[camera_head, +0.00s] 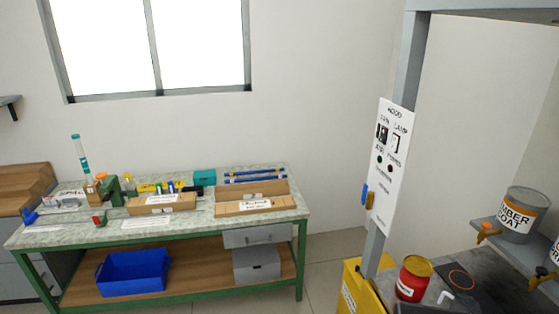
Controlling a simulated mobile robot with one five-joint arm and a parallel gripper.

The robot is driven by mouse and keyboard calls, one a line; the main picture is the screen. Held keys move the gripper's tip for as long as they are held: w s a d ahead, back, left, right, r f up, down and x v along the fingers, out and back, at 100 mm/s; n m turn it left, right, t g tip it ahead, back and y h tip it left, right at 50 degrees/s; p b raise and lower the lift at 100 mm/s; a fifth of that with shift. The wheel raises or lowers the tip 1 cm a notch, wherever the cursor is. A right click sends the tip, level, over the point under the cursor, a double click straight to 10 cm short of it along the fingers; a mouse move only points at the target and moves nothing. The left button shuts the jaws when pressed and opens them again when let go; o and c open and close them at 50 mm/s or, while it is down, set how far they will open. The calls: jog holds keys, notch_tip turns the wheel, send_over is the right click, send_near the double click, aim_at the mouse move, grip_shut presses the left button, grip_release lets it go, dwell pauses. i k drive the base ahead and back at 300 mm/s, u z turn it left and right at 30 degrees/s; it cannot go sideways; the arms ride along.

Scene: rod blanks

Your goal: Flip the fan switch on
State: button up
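A white control panel (379,208) headed HOOD is fixed to a grey upright post on the right. The fan switch (382,132) is a dark rocker under the left label, which seems to read FAN. The lamp switch (396,142) is beside it on the right, under LAMP. The panel is seen at a slant, and the switches are too small to tell which way each is set. Round black knobs (381,158) sit lower on the panel. My gripper is not in view.
A green-framed workbench (190,230) with trays and tools stands on the left, a blue bin (133,273) on its lower shelf. Below the panel are a yellow cabinet (352,285) and a dark counter with a red can (412,279). Floor shows between bench and cabinet.

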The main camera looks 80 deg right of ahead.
aim_at(382, 139)
jog(key=z, duration=3.35)
